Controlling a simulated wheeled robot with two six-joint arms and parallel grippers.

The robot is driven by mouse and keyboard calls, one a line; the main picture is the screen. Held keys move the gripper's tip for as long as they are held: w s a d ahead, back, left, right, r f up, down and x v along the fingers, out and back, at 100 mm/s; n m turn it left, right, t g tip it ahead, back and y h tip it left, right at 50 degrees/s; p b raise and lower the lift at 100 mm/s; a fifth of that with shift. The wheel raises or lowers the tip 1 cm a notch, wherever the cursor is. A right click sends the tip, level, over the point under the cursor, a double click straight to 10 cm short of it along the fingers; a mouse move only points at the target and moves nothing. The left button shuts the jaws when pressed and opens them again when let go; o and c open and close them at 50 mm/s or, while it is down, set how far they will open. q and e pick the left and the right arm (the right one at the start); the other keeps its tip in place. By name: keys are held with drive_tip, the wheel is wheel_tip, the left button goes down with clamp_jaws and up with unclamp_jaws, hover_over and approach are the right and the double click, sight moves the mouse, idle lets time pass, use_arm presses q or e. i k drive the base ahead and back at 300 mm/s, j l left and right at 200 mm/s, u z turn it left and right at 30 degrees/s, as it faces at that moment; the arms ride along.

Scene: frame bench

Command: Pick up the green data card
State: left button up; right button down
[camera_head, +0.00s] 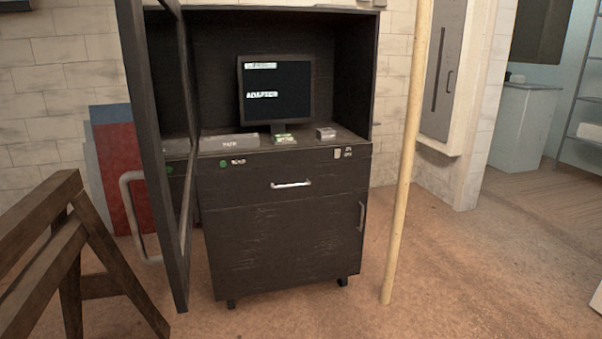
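A small flat item with green and white on it, which looks like the green data card (283,139), lies on the shelf of the dark cabinet (285,225). It is in front of the monitor (276,92), near the base of its stand. It is too small to make out its details. Neither of my grippers shows in the head view.
The cabinet's glass-like door (150,130) stands open on the left, with a curved handle. A grey box (229,143) and a small grey block (326,133) flank the card. A yellowish pole (405,170) stands right; a wooden trestle (60,250) stands left. Floor in front is clear.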

sight(280, 137)
drive_tip(key=j, duration=0.85)
drive_tip(key=k+j, duration=0.1)
drive_tip(key=j, duration=0.8)
drive_tip(key=l, duration=0.35)
drive_tip(key=i+l, duration=0.15)
drive_tip(key=l, duration=0.2)
drive_tip(key=i+l+u, duration=0.1)
drive_tip(key=l, duration=0.25)
drive_tip(key=i+l, duration=0.2)
drive_tip(key=l, duration=0.15)
drive_tip(key=i+l+u, duration=0.1)
drive_tip(key=l, duration=0.25)
drive_tip(key=i+l, duration=0.2)
drive_tip(key=l, duration=0.15)
drive_tip(key=i+l+u, duration=0.1)
drive_tip(key=l, duration=0.25)
drive_tip(key=i+l, duration=0.15)
drive_tip(key=l, duration=0.25)
drive_tip(key=u, duration=0.05)
